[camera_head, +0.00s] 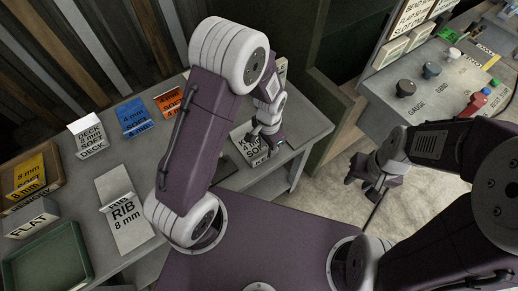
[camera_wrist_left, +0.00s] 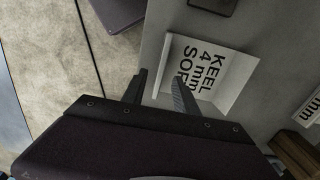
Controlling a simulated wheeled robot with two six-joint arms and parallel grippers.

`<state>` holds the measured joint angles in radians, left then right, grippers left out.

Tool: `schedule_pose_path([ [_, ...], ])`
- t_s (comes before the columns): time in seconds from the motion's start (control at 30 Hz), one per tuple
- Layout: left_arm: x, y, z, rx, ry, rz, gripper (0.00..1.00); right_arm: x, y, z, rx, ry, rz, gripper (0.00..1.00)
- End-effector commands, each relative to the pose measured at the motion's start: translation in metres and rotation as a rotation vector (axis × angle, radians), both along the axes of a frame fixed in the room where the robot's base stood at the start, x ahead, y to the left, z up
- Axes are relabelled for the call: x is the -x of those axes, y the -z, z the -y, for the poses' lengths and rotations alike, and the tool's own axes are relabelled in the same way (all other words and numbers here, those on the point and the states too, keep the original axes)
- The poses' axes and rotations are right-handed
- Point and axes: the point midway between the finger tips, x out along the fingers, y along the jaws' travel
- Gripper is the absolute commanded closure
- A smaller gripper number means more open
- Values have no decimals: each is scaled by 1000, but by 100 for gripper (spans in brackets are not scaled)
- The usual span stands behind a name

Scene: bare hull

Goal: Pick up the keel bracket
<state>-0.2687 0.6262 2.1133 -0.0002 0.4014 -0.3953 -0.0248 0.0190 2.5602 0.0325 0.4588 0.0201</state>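The keel bracket (camera_head: 247,150) is a pale angled plate with black lettering, on the grey bench near its right end. In the left wrist view the keel bracket (camera_wrist_left: 212,78) reads "KEEL 4 mm SOF", the rest being covered by a finger. My left gripper (camera_head: 264,142) is over the bracket and partly hides it. In the left wrist view my left gripper (camera_wrist_left: 159,90) has its fingers apart, one left of the bracket and one across its lettered face; contact cannot be told. My right gripper (camera_head: 362,184) hangs over the floor, its fingertips seemingly apart and empty.
A rib bracket (camera_head: 123,212), a deck bracket (camera_head: 88,138), a blue bracket (camera_head: 133,118) and an orange bracket (camera_head: 168,102) stand left on the bench. A green tray (camera_head: 50,262) is at lower left. A control console (camera_head: 425,100) with knobs stands at right.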

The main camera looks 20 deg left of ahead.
Motion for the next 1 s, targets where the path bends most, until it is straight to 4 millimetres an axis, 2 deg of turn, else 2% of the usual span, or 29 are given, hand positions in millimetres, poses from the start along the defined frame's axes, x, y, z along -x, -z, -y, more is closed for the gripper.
schedule_pose_path([
  [0.3,4,47,-5,-2,-1,-4,65,0,-7,0,0,0,0,64],
  [0.57,3,51,-5,-1,-1,-1,65,0,-7,0,0,0,0,64],
  [0.7,3,51,-5,-1,-2,-1,100,0,-7,0,0,0,0,64],
  [1.0,3,51,-5,0,-2,0,100,0,-7,0,0,0,0,64],
])
